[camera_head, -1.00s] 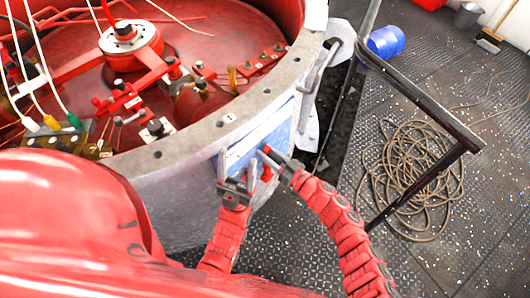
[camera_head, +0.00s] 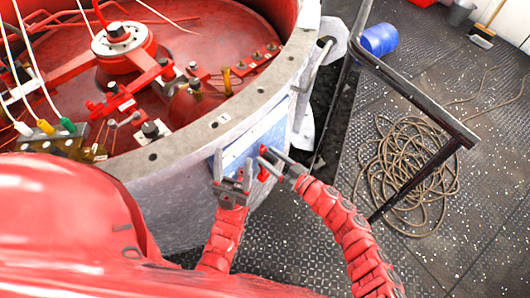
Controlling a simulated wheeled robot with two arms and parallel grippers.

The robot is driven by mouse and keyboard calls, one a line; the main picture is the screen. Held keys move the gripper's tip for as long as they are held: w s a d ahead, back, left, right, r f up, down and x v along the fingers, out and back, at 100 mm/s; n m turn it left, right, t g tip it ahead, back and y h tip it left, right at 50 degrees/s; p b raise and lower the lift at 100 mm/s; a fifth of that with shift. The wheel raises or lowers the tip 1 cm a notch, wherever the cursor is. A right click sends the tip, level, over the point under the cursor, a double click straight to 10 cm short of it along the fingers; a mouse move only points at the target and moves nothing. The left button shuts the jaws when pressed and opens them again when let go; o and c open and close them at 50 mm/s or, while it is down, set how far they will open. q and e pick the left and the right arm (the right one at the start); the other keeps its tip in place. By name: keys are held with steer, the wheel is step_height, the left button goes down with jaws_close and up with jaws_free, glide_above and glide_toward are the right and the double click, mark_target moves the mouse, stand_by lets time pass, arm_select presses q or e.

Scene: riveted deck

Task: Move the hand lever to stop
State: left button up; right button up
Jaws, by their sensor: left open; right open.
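A grey bent bar (camera_head: 308,79) runs down the outer side of the large round drum (camera_head: 196,143). It may be the hand lever, but I cannot be sure, and no stop mark is readable. A blue and white panel (camera_head: 254,143) is on the drum's side below the rim. My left gripper (camera_head: 233,168) is open in front of this panel, fingers pointing up. My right gripper (camera_head: 270,163) is open just right of it, fingers pointing left, with red at the tips. Both grippers are apart from the grey bar, and neither visibly holds anything.
A dark metal rail (camera_head: 415,94) stands right of the drum. Coiled rope (camera_head: 405,165) lies on the riveted deck behind it. A blue bucket (camera_head: 378,40), a grey bucket (camera_head: 460,12) and a broom (camera_head: 482,36) are at the back right.

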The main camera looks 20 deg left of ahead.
steer(key=v, duration=1.4)
steer(key=shift+d, duration=0.35)
steer(key=shift+s, duration=0.1)
